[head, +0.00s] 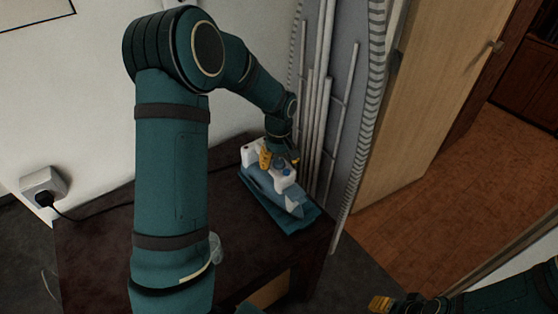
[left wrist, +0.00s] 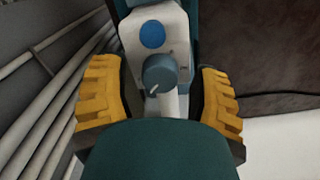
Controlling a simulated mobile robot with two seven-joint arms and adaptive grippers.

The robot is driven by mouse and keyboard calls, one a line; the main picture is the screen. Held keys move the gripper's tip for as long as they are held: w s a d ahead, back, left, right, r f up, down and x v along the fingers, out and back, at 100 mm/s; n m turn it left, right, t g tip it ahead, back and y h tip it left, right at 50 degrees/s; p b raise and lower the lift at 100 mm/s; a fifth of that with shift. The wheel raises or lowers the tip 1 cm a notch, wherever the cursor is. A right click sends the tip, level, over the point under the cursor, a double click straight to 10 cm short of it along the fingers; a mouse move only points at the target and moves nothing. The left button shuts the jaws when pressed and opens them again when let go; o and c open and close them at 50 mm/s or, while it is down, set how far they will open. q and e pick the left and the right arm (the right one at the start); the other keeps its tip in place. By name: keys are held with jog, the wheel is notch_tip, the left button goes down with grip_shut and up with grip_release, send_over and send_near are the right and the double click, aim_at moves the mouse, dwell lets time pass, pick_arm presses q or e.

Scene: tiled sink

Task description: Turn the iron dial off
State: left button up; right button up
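The iron (head: 270,189), white and blue-grey, rests on a folded blue cloth (head: 299,221) on the dark table. Its round blue-grey dial (left wrist: 160,73) with a small white pointer mark shows in the left wrist view, below a round blue button (left wrist: 153,34). My left gripper (head: 279,159) is over the top of the iron. In the left wrist view, its yellow fingertips (left wrist: 162,95) are spread on either side of the dial, with gaps on both sides. My right gripper (head: 381,304) is only partly in view at the bottom right, away from the iron.
The dark table (head: 100,245) stands against the white wall, with a socket and plug (head: 43,190) at left and a cord running onto the table. Grey panel and vertical pipes (head: 317,120) stand close behind the iron. A wooden door (head: 440,90) and open floor lie right.

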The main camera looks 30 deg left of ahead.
aim_at(279, 161)
pick_arm(q)
grip_shut()
jog(key=shift+n+p, duration=0.35)
jog(key=shift+n, duration=1.25)
jog(key=shift+o, duration=1.4)
grip_release()
notch_tip(279, 161, up, 12)
